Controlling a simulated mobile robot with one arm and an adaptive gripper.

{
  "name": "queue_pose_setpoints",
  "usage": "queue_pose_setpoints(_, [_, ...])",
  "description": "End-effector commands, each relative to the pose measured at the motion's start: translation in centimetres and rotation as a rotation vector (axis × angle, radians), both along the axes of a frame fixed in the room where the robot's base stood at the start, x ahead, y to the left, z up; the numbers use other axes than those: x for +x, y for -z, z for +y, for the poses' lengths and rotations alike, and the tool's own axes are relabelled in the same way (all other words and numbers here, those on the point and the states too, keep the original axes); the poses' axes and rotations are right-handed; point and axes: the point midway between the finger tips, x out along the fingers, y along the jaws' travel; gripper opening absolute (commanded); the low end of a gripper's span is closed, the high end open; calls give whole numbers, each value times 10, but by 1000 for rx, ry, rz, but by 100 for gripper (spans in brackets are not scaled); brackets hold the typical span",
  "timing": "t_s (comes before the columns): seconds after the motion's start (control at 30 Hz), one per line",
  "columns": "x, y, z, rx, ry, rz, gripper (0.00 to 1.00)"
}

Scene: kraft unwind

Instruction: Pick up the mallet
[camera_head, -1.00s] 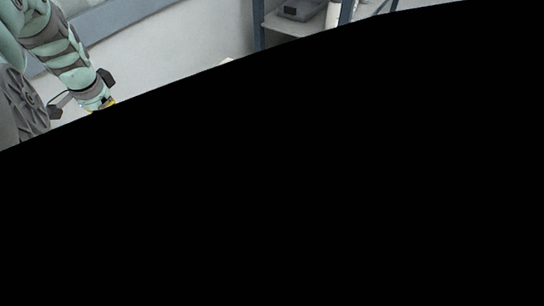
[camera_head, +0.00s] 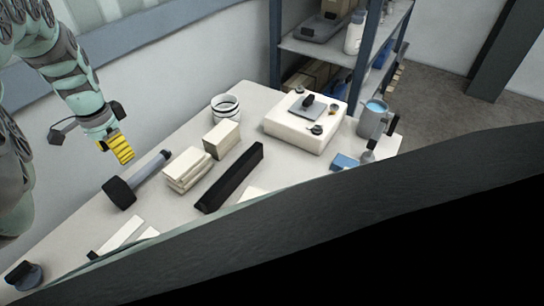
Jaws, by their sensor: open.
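The mallet (camera_head: 121,193) lies on the light tabletop (camera_head: 75,240) at the left. It has a black block head toward the lower left and a grey handle (camera_head: 150,170) running up and right to a dark end. My gripper (camera_head: 122,150) has yellow fingers and hangs above and left of the handle, apart from it. It is open and holds nothing. The gap between its fingers is hard to see from this side.
Stacked pale blocks (camera_head: 188,168) and a long black bar (camera_head: 231,178) lie right of the mallet. A white ring-shaped roll (camera_head: 226,107), a white box (camera_head: 290,130) and a metal jug (camera_head: 371,121) stand farther back. A large dark surface (camera_head: 300,225) hides the table's near side.

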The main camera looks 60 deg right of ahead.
Motion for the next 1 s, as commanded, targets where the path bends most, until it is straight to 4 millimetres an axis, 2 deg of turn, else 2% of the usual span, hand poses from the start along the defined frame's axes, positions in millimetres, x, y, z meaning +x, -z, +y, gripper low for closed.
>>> queue_pose_setpoints(0.5, [-3, 54, -2, -1, 2, 5, 57])
queue_pose_setpoints(1.0, [-3, 73, -1, 0, 3, 1, 57])
